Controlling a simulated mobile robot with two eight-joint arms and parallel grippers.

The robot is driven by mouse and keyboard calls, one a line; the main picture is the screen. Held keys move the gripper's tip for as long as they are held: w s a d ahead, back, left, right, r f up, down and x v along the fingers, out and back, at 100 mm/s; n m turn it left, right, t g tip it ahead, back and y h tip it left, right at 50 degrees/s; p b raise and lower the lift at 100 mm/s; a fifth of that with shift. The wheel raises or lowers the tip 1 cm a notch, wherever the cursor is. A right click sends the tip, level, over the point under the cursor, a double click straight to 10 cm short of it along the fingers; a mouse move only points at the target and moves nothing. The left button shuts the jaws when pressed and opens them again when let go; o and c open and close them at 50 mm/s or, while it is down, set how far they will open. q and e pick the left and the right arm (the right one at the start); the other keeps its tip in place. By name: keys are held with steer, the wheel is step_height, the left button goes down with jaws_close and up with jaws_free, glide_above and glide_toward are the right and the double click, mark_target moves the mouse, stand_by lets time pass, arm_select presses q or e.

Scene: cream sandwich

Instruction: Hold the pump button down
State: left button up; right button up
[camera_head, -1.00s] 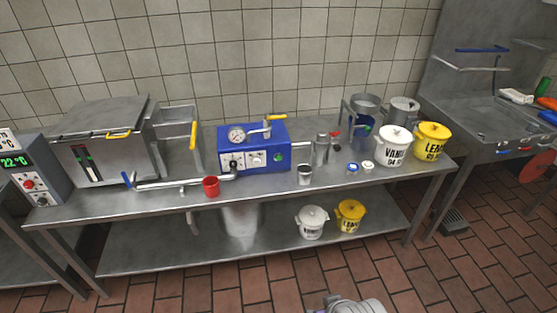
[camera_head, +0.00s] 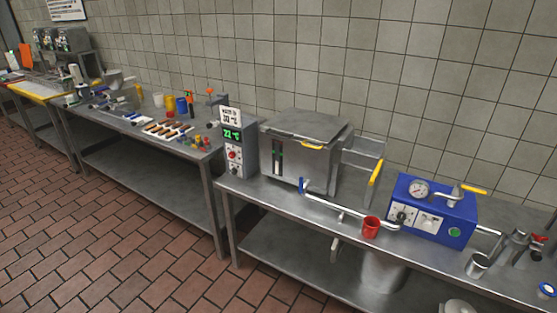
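A blue pump unit (camera_head: 447,207) stands on the steel table at the right. It has a round gauge (camera_head: 419,188), a yellow-handled lever (camera_head: 473,189) on top and white front panels with a dark knob (camera_head: 400,216). A round green button (camera_head: 455,232) is on its front, at the lower right. Nothing touches the button. I cannot tell whether it is pressed. Neither of my grippers shows in this view.
A steel tank (camera_head: 303,150) with a lid stands left of the pump, joined by a pipe. A control box (camera_head: 235,145) shows a green display. A red cup (camera_head: 371,227) and a metal cup (camera_head: 478,265) stand near the front edge. Tiled floor (camera_head: 110,240) is clear at left.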

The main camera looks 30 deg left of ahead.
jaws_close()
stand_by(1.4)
